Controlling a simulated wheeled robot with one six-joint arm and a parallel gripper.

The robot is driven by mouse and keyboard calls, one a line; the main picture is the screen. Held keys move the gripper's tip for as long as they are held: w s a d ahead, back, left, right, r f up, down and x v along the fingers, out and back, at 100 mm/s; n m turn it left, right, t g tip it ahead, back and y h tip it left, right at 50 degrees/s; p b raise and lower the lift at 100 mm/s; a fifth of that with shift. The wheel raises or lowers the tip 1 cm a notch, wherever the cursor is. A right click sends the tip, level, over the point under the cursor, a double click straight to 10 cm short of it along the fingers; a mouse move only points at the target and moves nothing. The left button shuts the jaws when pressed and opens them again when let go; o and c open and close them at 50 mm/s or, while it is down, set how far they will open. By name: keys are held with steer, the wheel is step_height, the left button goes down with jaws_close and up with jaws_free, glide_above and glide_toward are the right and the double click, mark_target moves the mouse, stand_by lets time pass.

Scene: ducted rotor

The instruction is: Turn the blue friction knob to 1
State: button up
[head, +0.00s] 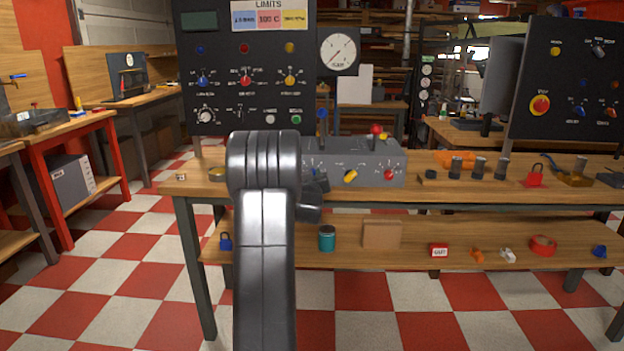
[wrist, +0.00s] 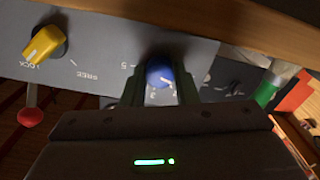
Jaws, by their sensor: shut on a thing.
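The blue friction knob (wrist: 160,74) is round and sits on a grey console face in the wrist view. My gripper (wrist: 160,88) is shut on it, with one dark finger on each side. The knob's pointer direction cannot be read clearly.
A yellow knob (wrist: 45,44) with LOCK and FREE labels is beside it; a red knob (head: 389,174) is farther right in the head view. Blue-topped (head: 322,114) and red-topped (head: 376,129) levers rise from the console. A tall dark panel (head: 245,105) stands behind.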

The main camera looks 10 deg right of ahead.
steer(key=shift+n, duration=0.5)
steer(key=o, duration=1)
steer(key=shift+s, duration=0.1)
steer(key=v, duration=1.3)
steer(key=shift+s+p, duration=0.3)
steer(key=shift+p, duration=0.05)
steer(key=shift+a, duration=0.1)
